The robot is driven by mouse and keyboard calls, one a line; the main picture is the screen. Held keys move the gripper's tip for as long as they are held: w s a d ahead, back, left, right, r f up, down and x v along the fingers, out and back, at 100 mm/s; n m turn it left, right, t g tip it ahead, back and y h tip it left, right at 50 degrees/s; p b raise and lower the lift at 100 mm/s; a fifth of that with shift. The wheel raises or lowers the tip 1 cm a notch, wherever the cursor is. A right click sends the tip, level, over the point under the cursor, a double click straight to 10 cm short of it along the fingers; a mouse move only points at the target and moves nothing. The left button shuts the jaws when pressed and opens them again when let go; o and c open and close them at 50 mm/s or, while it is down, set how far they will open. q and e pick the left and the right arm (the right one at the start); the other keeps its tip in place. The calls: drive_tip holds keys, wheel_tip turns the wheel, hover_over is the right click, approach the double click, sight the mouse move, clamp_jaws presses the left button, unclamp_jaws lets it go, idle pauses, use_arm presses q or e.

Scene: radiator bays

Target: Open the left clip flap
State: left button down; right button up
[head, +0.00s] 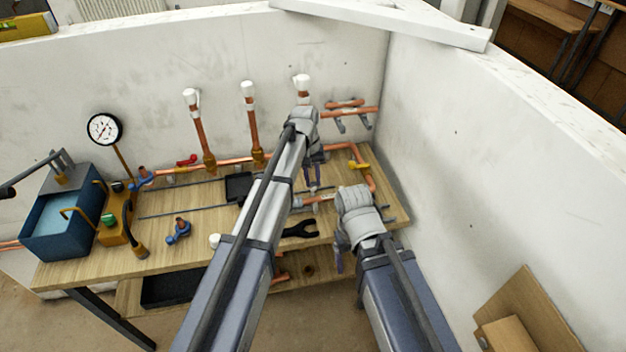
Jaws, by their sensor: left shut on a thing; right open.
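Two small grey clips sit by a short copper pipe (352,112) on the back wall near the corner. The left clip flap (340,126) and the right one (364,121) hang below the pipe, tilted. My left gripper (313,187) points down over the bench, below and left of these clips. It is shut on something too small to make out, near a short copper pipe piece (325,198). My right gripper (339,262) is open near the bench's front edge, partly hidden by its own wrist.
The wooden bench (190,205) holds a blue tank (62,218), a brass pump, a black wrench (300,229) and a blue valve (179,231). Capped copper risers (251,125) stand along the back wall. The white right wall (470,180) closes that side.

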use_arm(q)
drive_tip(key=w+g, duration=0.1)
drive_tip(key=w+g+h+b, duration=0.1)
drive_tip(key=g, duration=0.1)
drive_tip(key=shift+a+f+g+b, duration=0.1)
drive_tip(key=shift+a+g+b, duration=0.2)
drive_tip(key=shift+a, duration=0.05)
drive_tip(key=c, duration=0.7)
unclamp_jaws()
drive_tip(key=shift+s, duration=0.1)
